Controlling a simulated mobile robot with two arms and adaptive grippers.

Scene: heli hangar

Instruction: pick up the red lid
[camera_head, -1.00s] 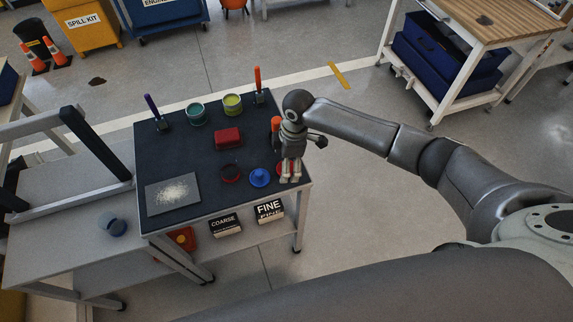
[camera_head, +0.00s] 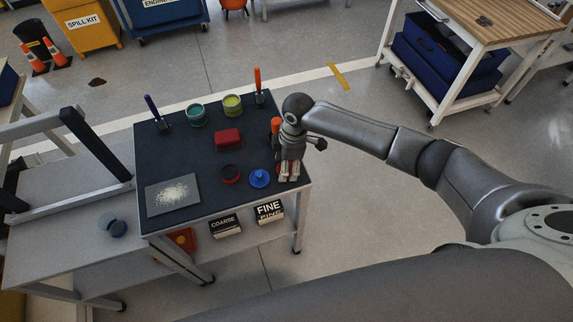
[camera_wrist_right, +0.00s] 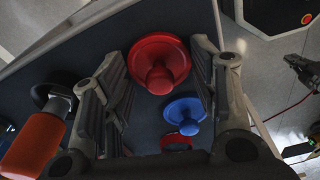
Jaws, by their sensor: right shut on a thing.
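My right gripper (camera_head: 289,177) is low over the right end of the dark table top, pointing down. In the wrist view, the gripper (camera_wrist_right: 162,66) has its fingers on either side of the red lid (camera_wrist_right: 160,48), a round disc with a knob, and is shut on it. In the head view the gripper mostly hides this lid. I cannot tell whether the lid touches the table. A smaller blue lid (camera_head: 259,178) lies just left of the gripper; it also shows in the wrist view (camera_wrist_right: 185,113).
A grey sheet with pale powder (camera_head: 173,195) lies at the left.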

